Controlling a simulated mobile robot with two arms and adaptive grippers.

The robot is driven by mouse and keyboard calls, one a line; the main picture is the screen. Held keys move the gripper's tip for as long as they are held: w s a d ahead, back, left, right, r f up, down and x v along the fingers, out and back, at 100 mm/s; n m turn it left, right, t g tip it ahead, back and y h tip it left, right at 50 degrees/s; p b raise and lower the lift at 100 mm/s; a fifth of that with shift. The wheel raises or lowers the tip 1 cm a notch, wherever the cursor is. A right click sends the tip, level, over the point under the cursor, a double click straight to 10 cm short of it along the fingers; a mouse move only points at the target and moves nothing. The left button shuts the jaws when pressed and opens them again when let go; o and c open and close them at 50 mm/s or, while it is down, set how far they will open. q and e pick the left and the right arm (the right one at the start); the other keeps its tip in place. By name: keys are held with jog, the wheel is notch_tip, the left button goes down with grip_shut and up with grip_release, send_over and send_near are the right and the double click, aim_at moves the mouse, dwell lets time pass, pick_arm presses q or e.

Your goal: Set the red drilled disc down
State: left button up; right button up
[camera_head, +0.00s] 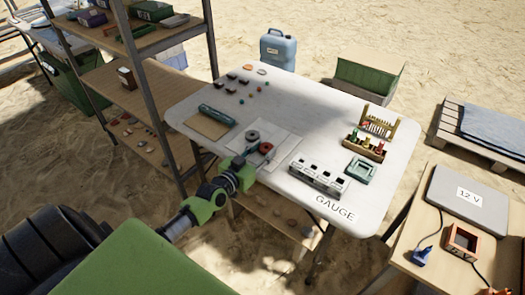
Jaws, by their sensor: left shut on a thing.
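The red drilled disc (266,147) is at the fingertips of my left gripper (259,153), which is shut on it. The disc is over or on a pale sheet (290,137) on the white table; I cannot tell whether it touches. A dark grey disc with a hole (252,136) lies just behind it on the sheet. My left gripper comes in over the table's near left edge. Its fingers are small in view and partly hidden by the wrist. My right gripper is not in view.
The white table (325,108) also bears a gauge block (318,179), a teal tray (360,168), a wooden rack (379,124), a teal roll (217,115) and small beads. Shelving (145,75) stands close on the left. The table's middle back is clear.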

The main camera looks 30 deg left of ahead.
pick_arm(q)
jog(key=o, duration=1.1)
jog(key=shift+f, duration=0.15)
jog(key=shift+s+r, duration=0.15)
jog(key=shift+r, duration=0.05)
jog(key=s+r, duration=0.1)
jog(key=s, duration=1)
jog(key=shift+s+r+p, duration=0.3)
jog(key=shift+r+p, duration=0.1)
jog(key=shift+a, duration=0.1)
